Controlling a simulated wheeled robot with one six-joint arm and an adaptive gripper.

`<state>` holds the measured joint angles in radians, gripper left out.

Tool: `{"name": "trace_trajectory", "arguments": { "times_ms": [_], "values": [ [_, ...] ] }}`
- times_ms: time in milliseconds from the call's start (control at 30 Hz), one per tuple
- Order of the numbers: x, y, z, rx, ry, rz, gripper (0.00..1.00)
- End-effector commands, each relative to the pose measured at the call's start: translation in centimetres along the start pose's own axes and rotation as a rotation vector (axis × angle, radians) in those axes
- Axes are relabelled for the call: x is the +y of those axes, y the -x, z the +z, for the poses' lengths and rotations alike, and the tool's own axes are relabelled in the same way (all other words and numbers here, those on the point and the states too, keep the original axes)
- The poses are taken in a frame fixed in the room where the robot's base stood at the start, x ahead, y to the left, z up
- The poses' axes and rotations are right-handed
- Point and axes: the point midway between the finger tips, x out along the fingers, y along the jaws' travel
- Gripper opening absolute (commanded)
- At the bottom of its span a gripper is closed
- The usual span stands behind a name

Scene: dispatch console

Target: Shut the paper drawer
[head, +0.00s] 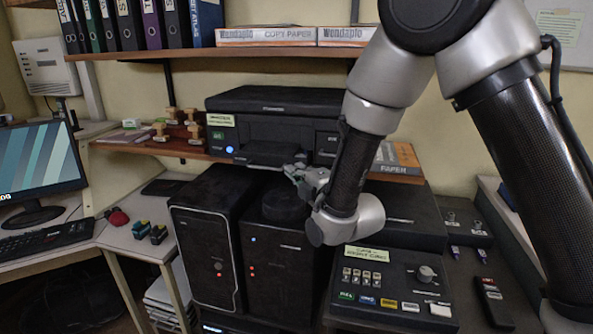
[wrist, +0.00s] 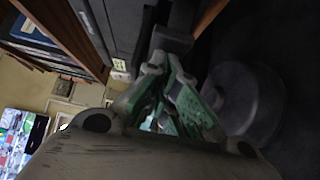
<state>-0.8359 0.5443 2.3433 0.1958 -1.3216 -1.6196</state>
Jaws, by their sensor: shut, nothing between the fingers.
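The black printer (head: 275,108) stands on a wooden shelf. Its paper drawer (head: 264,153) juts out at the front, low on the printer. My gripper (head: 290,169) is shut and empty, at the right front of the drawer. In the wrist view the closed fingers (wrist: 166,62) point at the dark end of the drawer (wrist: 172,40). The tips look very close to it; I cannot tell whether they touch. My gripper hides part of the drawer's right side.
Two black computer towers stand below, the left one (head: 205,235) and the right one (head: 280,260), with a round dark object (head: 285,203) on top. A control box (head: 390,285) is at right. Rubber stamps (head: 178,128) stand left of the printer.

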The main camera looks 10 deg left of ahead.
Motion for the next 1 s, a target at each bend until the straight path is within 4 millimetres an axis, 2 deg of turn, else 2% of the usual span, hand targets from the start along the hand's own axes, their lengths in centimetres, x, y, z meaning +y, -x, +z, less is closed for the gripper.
{"name": "trace_trajectory", "arguments": {
  "times_ms": [300, 633, 1000],
  "values": [
    [0.0, -0.2, 0.2, 0.0, 0.0, 0.0, 0.0],
    [0.0, -4.4, 4.5, -0.003, -0.001, 0.001, 0.0],
    [0.1, -5.1, 5.1, -0.003, 0.0, 0.002, 0.0]
  ]
}}
